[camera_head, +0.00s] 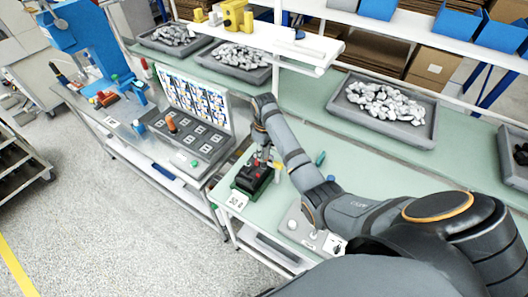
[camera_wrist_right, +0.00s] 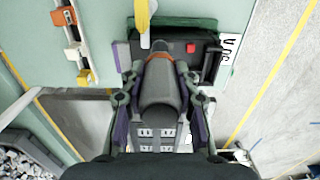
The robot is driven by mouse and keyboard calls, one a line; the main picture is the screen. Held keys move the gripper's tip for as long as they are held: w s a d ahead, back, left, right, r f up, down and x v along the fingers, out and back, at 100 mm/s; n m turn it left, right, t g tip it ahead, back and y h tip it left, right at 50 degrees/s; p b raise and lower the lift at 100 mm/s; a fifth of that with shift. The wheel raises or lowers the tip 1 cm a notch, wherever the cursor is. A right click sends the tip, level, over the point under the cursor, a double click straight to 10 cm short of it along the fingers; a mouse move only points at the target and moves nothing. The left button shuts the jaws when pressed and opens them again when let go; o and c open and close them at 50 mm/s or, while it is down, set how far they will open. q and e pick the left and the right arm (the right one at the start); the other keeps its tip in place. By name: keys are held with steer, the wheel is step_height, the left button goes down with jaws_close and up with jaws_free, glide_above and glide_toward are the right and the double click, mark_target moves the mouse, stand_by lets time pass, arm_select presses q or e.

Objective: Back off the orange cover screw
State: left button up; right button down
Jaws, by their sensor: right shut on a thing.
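My right gripper (camera_head: 262,156) points down at a dark green fixture (camera_head: 262,188) with a black top and a red part, near the bench's front edge. A dark grey body hides most of the screw. In the head view the screw is hidden by the gripper. My left gripper is not in view.
A grey panel case (camera_head: 196,146) with an open printed lid stands left of the fixture. A label card (camera_head: 237,201) lies in front of the fixture. A grey plate (camera_head: 300,232) lies to the right. Trays of pale parts (camera_head: 386,104) stand behind.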

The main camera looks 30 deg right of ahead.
steer(key=shift+r, duration=3)
